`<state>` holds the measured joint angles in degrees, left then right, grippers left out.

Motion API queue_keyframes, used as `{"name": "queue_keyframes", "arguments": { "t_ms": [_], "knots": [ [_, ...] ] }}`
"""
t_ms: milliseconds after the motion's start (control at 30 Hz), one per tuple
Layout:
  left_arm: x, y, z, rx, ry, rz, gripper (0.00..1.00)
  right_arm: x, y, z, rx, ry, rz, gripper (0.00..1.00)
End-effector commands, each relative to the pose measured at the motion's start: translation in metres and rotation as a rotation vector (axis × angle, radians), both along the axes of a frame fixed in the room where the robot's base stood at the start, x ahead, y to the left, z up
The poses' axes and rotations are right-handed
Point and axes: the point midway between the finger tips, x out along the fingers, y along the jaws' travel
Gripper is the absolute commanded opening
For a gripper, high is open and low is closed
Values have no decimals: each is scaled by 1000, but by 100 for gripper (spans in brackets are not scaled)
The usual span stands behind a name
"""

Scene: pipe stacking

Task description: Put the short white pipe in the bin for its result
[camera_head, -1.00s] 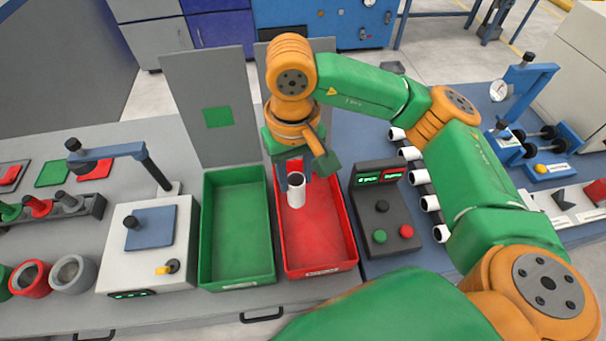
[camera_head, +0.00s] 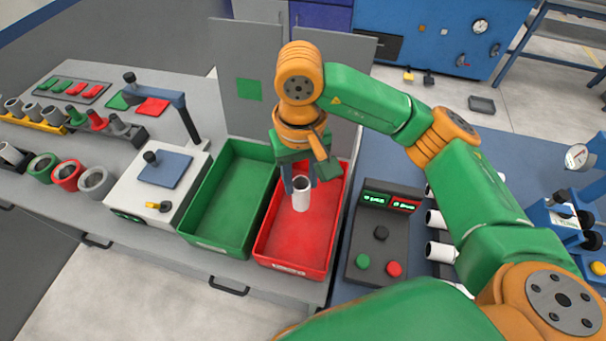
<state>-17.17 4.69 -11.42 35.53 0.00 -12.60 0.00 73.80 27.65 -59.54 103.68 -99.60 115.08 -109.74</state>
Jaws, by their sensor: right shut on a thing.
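The short white pipe (camera_head: 301,197) is upright in the jaws of my right gripper (camera_head: 301,181), which is shut on it. The gripper points down and holds the pipe over the red bin (camera_head: 284,268), inside its outline in the picture. I cannot tell whether the pipe's lower end touches the bin floor. The green bin (camera_head: 213,246) stands directly to the left and looks empty. The control box (camera_head: 382,238) to the right has a small display with a lit green part and a lit red part. My left gripper is not in view.
Grey upright panels (camera_head: 247,100) rise behind the bins. More white pipes (camera_head: 439,251) lie right of the control box, partly behind my right arm. Coloured rings (camera_head: 68,175) stand at the far left.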

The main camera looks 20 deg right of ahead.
Motion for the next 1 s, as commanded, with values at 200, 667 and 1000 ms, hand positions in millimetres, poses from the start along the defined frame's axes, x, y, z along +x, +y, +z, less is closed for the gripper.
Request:
{"name": "queue_keyframes", "arguments": {
  "t_ms": [200,667,1000],
  "knots": [
    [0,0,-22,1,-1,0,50,-1,0,-35,0,3,1,0],
    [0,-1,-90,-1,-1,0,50,0,0,-97,0,0,0,0],
    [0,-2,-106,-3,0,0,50,0,0,-111,0,0,-1,0]
  ]
}}
